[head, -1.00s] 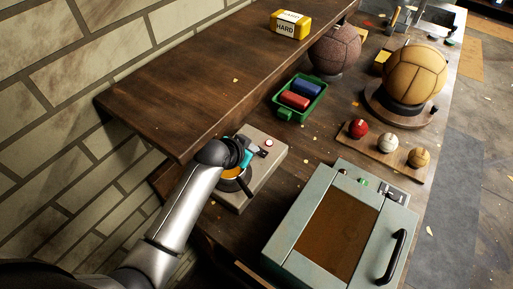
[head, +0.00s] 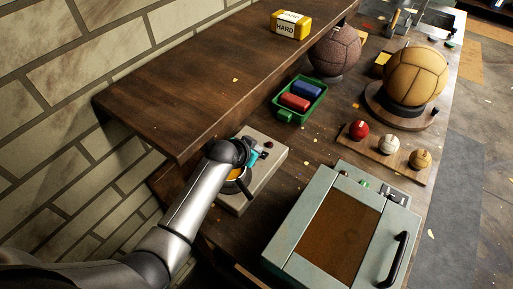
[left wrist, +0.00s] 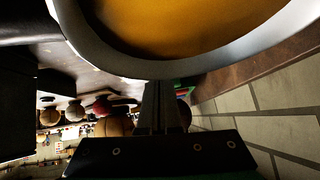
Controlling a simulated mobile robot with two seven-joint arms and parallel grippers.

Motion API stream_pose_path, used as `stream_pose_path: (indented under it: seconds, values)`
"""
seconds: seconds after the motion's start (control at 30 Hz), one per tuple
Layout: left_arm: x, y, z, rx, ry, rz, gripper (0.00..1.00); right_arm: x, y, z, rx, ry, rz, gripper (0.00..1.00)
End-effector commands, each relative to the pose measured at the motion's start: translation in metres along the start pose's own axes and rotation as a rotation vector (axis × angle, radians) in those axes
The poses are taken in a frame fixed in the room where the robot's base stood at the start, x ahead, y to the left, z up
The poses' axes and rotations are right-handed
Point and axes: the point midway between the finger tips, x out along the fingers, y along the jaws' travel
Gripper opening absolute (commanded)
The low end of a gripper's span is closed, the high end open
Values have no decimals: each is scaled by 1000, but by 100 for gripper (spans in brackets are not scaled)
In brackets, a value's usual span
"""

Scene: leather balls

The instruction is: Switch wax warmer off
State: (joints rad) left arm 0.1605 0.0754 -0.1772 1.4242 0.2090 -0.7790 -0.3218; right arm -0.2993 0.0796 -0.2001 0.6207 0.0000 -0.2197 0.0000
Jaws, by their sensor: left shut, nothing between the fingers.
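The wax warmer (head: 271,172) is a beige box with a round pot of orange wax (head: 234,173), standing on the bench beside the raised shelf. My left gripper (head: 259,153) is over the far part of the box, past the pot. Its fingers are shut and empty. My arm and hand hide part of the pot and of the box top. The red button is not clearly visible now, and I cannot tell whether the fingers touch it. In the left wrist view, the wax pot (left wrist: 190,25) fills the top, close to the dark fingers (left wrist: 160,105). My right gripper is not in view.
A raised wooden shelf (head: 190,75) overhangs on the left. A pale green box with a glass lid (head: 335,230) stands close on the right. A green tray (head: 288,115) with red and blue pieces lies beyond. Several leather balls (head: 416,75) stand farther back.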

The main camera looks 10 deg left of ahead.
Motion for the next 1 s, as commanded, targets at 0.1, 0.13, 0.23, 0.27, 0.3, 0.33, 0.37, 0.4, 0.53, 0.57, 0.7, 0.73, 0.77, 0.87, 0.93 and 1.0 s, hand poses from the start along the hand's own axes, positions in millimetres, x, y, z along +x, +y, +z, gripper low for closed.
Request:
stream_pose_path:
  seconds: [0.1, 0.13, 0.23, 0.27, 0.3, 0.33, 0.37, 0.4, 0.53, 0.57, 0.7, 0.73, 0.77, 0.87, 0.93, 1.0]
  values:
    - [1, 0, 2, 0, -4, 0, 0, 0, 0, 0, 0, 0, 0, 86]
    - [1, 0, 2, 0, -4, 0, 0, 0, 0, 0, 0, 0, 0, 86]
    - [1, 1, 2, 0, -5, 1, 0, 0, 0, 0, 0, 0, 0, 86]
    - [0, 1, 2, 0, -6, 1, 0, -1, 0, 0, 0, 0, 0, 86]
    - [0, 2, 2, 0, -6, 1, 0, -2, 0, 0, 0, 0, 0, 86]
    - [0, 3, 2, 0, -6, 1, 0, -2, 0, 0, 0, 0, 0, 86]
    - [0, 4, 2, 0, -7, 1, 0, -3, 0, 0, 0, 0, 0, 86]
    - [-1, 5, 2, 0, -7, 1, 0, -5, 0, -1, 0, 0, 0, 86]
    - [-2, 12, 0, -2, -9, 4, 0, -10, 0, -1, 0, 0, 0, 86]
    - [-3, 14, 0, -2, -8, 4, 0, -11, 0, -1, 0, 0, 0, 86]
    - [-3, 17, -1, 0, -7, 2, 0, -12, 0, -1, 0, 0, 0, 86]
    - [-3, 17, -1, 0, -6, 2, 0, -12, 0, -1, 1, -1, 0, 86]
    - [-3, 16, -1, 0, -6, 1, 0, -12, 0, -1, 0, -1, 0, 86]
    - [-3, 16, -1, 0, -5, 1, 0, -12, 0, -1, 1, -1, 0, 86]
    - [-3, 16, -1, 0, -5, 0, 0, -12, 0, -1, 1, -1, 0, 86]
    - [-3, 16, -2, 0, -5, 0, 0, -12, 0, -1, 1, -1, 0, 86]
